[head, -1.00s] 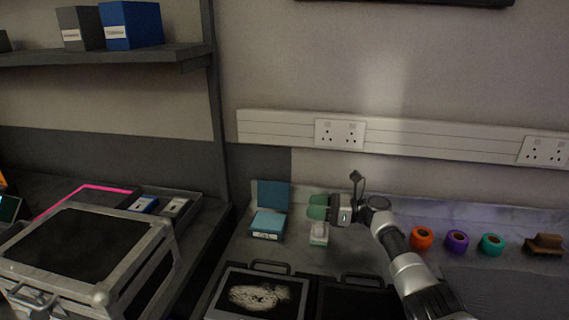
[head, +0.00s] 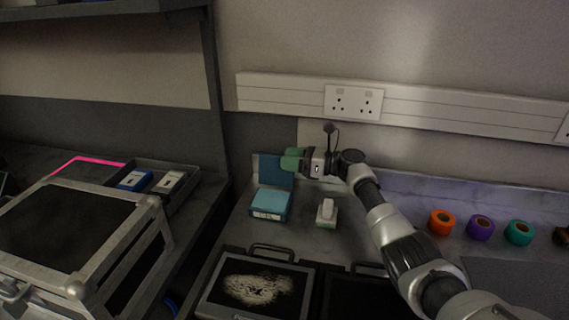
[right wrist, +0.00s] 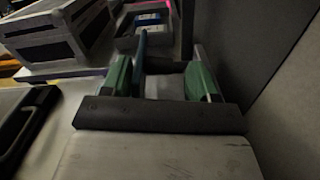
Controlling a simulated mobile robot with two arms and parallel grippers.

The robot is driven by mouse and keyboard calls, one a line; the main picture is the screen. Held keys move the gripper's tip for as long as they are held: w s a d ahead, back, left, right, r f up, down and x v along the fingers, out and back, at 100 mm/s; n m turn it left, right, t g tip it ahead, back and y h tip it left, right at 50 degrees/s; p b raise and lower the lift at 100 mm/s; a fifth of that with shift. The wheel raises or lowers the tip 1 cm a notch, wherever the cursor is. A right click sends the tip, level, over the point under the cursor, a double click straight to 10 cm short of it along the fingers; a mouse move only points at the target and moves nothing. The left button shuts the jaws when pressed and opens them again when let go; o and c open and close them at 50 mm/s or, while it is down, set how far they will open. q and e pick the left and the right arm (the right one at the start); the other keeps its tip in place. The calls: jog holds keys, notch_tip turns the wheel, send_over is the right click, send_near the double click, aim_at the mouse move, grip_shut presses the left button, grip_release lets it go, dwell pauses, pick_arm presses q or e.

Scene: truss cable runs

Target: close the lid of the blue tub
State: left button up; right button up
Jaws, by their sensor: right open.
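The blue tub (head: 269,206) stands on the bench with its lid (head: 266,170) open and upright at its back edge. My right gripper (head: 292,160) is at the upper right edge of the lid and covers a small part of it. In the right wrist view, my right gripper (right wrist: 160,78) is open, with its two green fingers apart. The lid (right wrist: 140,62) shows there edge-on as a thin blue strip between the fingers, nearer the left one. I cannot tell whether it touches. My left gripper is not in view.
A white and green object (head: 327,213) stands right of the tub. Black cases (head: 255,290) lie in front. Orange, purple and teal rolls (head: 481,228) are further right. A metal-framed case (head: 75,235) is at left. The wall with a socket strip (head: 300,98) is close behind.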

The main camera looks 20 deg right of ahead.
jog(key=shift+x, duration=0.9)
jog(key=shift+c, duration=0.2)
jog(key=shift+r, duration=0.1)
jog(key=c, duration=1.1)
jog(key=shift+o, duration=0.2)
